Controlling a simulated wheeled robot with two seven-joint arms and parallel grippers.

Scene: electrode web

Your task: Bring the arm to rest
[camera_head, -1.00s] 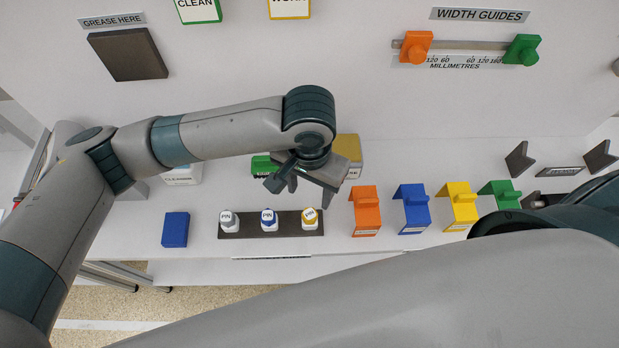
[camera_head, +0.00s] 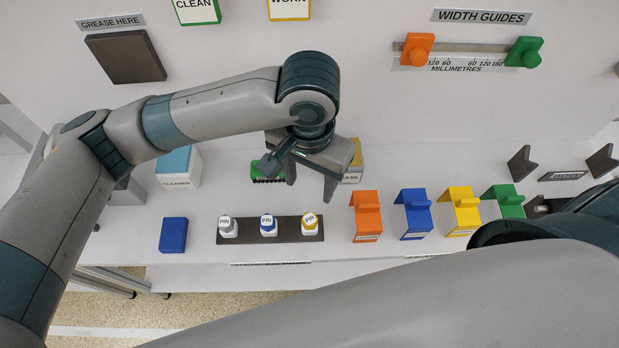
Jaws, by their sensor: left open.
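My left arm comes in from the left. Its gripper (camera_head: 309,183) is open with nothing between the fingers. It hangs over the bench behind the row of PIN bottles, in front of a green block (camera_head: 267,171) and a yellow-topped GREASE container (camera_head: 355,162), which it partly hides. My right arm crosses the lower right of the view. Its gripper is not clearly visible.
A dark tray (camera_head: 247,230) holds three PIN bottles (camera_head: 268,226). A blue block (camera_head: 173,235) lies to its left. Orange (camera_head: 367,222), blue (camera_head: 415,222), yellow and green stands line the right. A blue-topped CLEANER container (camera_head: 180,168) stands behind left.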

